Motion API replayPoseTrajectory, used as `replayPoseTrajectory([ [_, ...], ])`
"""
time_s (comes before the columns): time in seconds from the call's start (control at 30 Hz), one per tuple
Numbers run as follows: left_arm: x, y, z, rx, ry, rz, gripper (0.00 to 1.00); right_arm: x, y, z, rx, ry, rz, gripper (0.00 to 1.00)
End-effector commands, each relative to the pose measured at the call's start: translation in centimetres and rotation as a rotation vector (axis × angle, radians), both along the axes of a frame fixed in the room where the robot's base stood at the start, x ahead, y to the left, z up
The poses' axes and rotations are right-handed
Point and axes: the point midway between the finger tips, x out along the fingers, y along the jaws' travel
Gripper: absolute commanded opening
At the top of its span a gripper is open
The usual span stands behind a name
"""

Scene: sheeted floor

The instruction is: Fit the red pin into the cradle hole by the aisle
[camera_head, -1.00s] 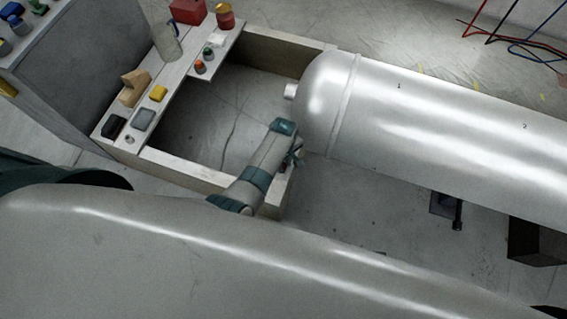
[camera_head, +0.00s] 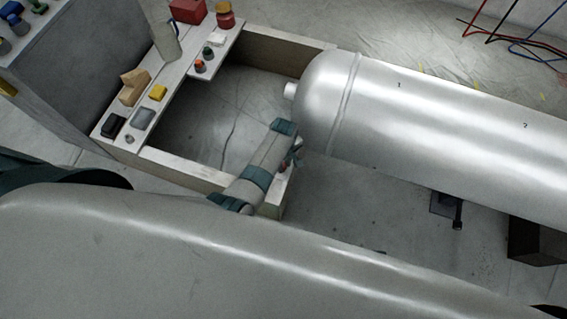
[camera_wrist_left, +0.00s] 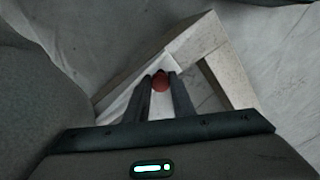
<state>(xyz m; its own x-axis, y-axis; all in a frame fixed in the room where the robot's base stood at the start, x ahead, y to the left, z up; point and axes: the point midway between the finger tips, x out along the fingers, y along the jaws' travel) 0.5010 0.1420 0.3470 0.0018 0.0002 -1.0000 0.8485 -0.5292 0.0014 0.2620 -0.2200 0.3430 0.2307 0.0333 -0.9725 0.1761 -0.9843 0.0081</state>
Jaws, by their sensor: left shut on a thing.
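My left gripper (camera_head: 290,162) hangs beside the rounded end of the silver tank, over the near right corner of the pale wooden frame (camera_head: 205,176). In the left wrist view my left gripper (camera_wrist_left: 160,84) is shut on the red pin (camera_wrist_left: 160,81), whose rounded red end shows between the fingers. The frame (camera_wrist_left: 213,36) lies below and beyond the fingers there. In the head view only a small reddish spot shows at the fingertips. I cannot make out the cradle hole in either view, nor whether the pin touches the frame. My right gripper is not in view.
The silver tank (camera_head: 430,115) fills the right; another large grey rounded body (camera_head: 200,260) fills the front. A plank (camera_head: 115,98) holds blocks, small knobs, a red box (camera_head: 187,10) and a grey cylinder (camera_head: 160,32). Cables (camera_head: 515,35) lie at the back right.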

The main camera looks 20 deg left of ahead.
Motion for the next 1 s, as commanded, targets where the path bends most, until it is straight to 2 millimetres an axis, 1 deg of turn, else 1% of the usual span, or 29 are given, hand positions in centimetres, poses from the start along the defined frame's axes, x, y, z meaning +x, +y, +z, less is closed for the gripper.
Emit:
replayPoseTrajectory([
  [0.03,-0.1,-0.2,-0.3,-0.003,0.002,-0.001,0.00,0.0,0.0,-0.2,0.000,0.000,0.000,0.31],
  [0.6,-0.2,-0.3,-1.5,-0.005,0.004,-0.001,0.00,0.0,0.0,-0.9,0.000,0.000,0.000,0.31],
  [1.0,-0.2,-0.4,-1.2,-0.005,0.005,-0.002,0.00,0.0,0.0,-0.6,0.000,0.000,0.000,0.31],
])
